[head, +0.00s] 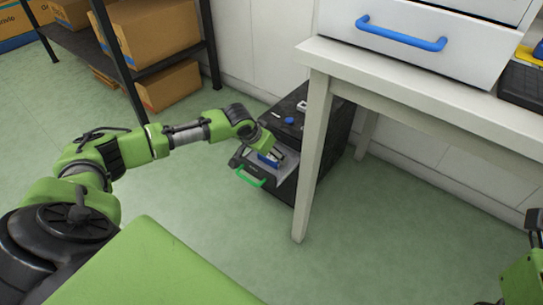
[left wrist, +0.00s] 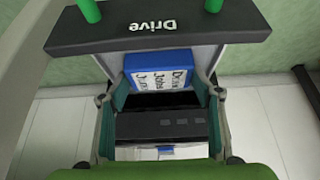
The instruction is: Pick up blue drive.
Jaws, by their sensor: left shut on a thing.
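The blue drive (head: 268,161) is a small blue block in the open drawer of a dark cabinet. In the left wrist view the blue drive (left wrist: 160,66) carries a white label with dark lettering. My left gripper (head: 275,154) reaches down into the drawer. In the left wrist view its fingers (left wrist: 162,94) stand on either side of the drive, shut on it. The drive is still within the drawer; whether it touches the drawer floor I cannot tell.
The open drawer has a green handle (head: 250,178) and a front (left wrist: 160,33) marked "Drive". A small blue item (head: 289,121) and a white item (head: 302,106) lie on the cabinet top. A white table leg (head: 312,165) stands close to the right. The floor in front is clear.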

